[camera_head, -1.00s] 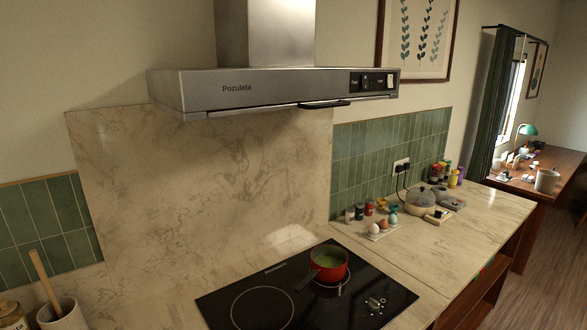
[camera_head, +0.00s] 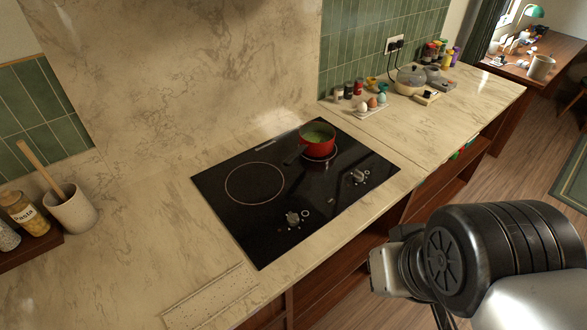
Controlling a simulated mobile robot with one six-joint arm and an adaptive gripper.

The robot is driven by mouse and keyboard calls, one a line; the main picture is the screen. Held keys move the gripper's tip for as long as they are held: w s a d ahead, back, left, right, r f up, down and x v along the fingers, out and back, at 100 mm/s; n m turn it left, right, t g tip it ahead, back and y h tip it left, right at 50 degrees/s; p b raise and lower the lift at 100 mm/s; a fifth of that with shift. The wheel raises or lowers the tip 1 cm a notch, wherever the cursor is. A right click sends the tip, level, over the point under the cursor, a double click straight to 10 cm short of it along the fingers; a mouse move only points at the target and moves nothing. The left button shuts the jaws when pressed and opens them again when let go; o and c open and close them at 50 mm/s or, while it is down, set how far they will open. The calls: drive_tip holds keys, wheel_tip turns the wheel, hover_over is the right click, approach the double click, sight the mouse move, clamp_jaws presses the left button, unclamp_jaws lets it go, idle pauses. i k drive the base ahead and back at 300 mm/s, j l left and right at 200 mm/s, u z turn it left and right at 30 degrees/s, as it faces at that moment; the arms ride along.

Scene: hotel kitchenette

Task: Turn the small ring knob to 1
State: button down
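The black glass hob (camera_head: 235,225) lies in the counter with two ring outlines. The larger ring (camera_head: 254,183) is bare on the left. The smaller ring (camera_head: 320,157) is on the right, mostly hidden under a red pot (camera_head: 316,142) with green contents. One knob (camera_head: 358,175) stands at the right front of the hob, nearer the smaller ring. Another knob (camera_head: 292,218) stands in front of the larger ring. Their settings are too small to read. My arm shows at the lower right, apart from the hob; I see no gripper fingers.
The pot's handle points left. A tray of eggs (camera_head: 362,111) and small jars stand behind the hob's right. A utensil crock (camera_head: 73,212) and pasta jar (camera_head: 24,214) stand far left. The counter between crock and hob is mostly clear, with a pale strip (camera_head: 210,298) at the front.

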sight(358, 177)
drive_tip(key=i+l, duration=0.55)
drive_tip(key=i, duration=0.25)
